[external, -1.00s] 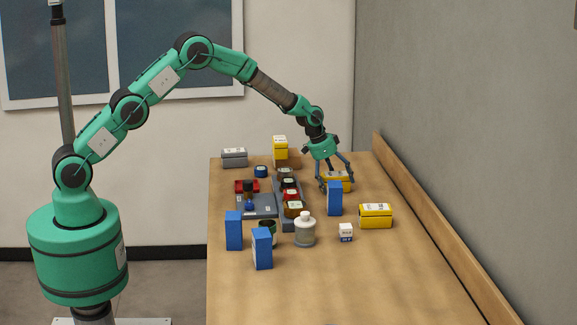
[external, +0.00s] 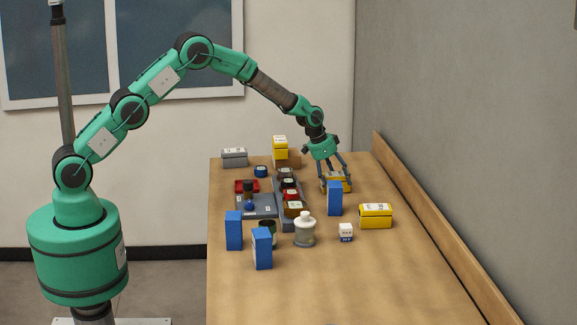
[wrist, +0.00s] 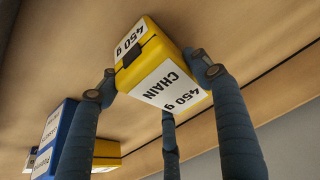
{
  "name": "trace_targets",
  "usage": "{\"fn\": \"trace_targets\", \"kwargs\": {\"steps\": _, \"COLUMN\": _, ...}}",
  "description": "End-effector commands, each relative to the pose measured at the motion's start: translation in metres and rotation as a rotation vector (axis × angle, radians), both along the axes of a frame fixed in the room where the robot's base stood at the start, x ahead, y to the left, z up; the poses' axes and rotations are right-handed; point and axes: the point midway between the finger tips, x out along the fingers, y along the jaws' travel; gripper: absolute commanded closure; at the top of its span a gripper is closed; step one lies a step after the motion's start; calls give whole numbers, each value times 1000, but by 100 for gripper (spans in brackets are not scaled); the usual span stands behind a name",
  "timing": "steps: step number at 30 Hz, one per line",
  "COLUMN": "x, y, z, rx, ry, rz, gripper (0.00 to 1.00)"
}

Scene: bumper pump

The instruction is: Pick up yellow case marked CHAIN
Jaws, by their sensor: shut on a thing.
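The yellow case marked CHAIN (wrist: 160,75) has white labels reading CHAIN and 450 g and a dark latch. In the external view the yellow case (external: 338,186) is on the table behind a blue box and partly hidden by it. My gripper (wrist: 155,82) is shut on the case, with fingers pressed against its left and right sides and another finger below it in the picture. In the external view my gripper (external: 334,175) reaches down onto the case from above. I cannot tell whether the case touches the table.
A blue box (external: 335,198) stands close in front of the case. Another yellow case (external: 376,216) lies to the right. A wooden ledge (external: 440,235) runs along the wall. The front of the table (external: 340,285) is clear.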

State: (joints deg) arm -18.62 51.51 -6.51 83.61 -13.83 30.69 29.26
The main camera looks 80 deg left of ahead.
Motion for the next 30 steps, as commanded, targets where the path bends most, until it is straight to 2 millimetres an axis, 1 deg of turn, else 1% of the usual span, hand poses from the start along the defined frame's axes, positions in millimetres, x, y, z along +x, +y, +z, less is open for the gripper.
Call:
{"fn": "trace_targets", "kwargs": {"steps": 4, "x": 0, "y": 0, "z": 6, "rx": 0, "ry": 0, "rz": 0, "gripper": 79}}
{"fn": "trace_targets", "kwargs": {"steps": 7, "x": 1, "y": 0, "z": 17, "rx": 1, "ry": -2, "rz": -1, "gripper": 79}}
{"fn": "trace_targets", "kwargs": {"steps": 21, "x": 1, "y": 0, "z": 88, "rx": 1, "ry": -4, "rz": -1, "gripper": 80}}
{"fn": "trace_targets", "kwargs": {"steps": 25, "x": 1, "y": 0, "z": 100, "rx": 1, "ry": -2, "rz": -1, "gripper": 80}}
{"fn": "trace_targets", "kwargs": {"steps": 30, "x": 1, "y": 0, "z": 106, "rx": 0, "ry": -2, "rz": 0, "gripper": 80}}
